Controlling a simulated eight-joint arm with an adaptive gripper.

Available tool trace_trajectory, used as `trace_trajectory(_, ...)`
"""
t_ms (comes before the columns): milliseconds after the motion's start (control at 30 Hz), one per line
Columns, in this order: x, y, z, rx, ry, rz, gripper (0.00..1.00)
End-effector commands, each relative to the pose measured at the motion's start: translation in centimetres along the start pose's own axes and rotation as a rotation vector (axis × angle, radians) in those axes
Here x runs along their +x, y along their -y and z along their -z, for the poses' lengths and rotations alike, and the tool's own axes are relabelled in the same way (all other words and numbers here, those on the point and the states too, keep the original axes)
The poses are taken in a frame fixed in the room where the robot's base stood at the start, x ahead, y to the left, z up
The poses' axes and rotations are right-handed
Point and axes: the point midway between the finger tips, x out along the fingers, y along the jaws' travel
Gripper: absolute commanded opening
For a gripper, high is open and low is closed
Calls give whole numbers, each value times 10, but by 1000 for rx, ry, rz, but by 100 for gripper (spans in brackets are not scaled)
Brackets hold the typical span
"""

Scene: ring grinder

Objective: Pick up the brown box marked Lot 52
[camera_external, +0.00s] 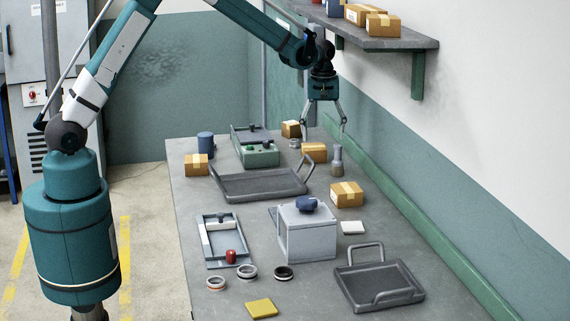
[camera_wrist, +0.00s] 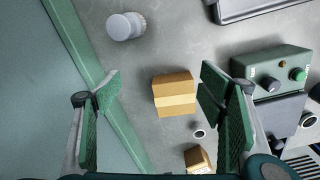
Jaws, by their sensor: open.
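Several brown boxes with pale tape are in view; no lot marking is readable, so I cannot tell which is Lot 52. In the wrist view one box (camera_wrist: 175,93) lies below and between the spread fingers of my gripper (camera_wrist: 162,100); another box (camera_wrist: 197,159) shows at the bottom edge. In the external view my gripper (camera_external: 324,136) points down, open and empty, above the far end of the bench. A box (camera_external: 314,153) sits just below it, with another box (camera_external: 291,129) behind. More boxes stand at the left (camera_external: 196,165) and right (camera_external: 347,194).
A grey-lidded jar (camera_external: 337,162) stands close right of the box under my gripper. A green control unit (camera_external: 258,153) and a dark tray (camera_external: 260,184) lie to the left. A green rail (camera_external: 400,205) and wall run along the right, under a shelf (camera_external: 400,42) with boxes.

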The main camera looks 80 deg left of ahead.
Motion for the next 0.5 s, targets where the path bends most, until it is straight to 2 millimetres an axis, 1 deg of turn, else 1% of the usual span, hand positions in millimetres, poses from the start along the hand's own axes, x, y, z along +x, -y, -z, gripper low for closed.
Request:
trace_trajectory(33,3,7,18,-40,2,3,69)
trace_trajectory(100,7,16,38,-90,3,6,69)
trace_trajectory(200,12,25,58,-141,6,10,69)
trace_trajectory(333,16,32,70,-177,7,13,69)
trace_trajectory(500,16,33,73,-185,8,14,69)
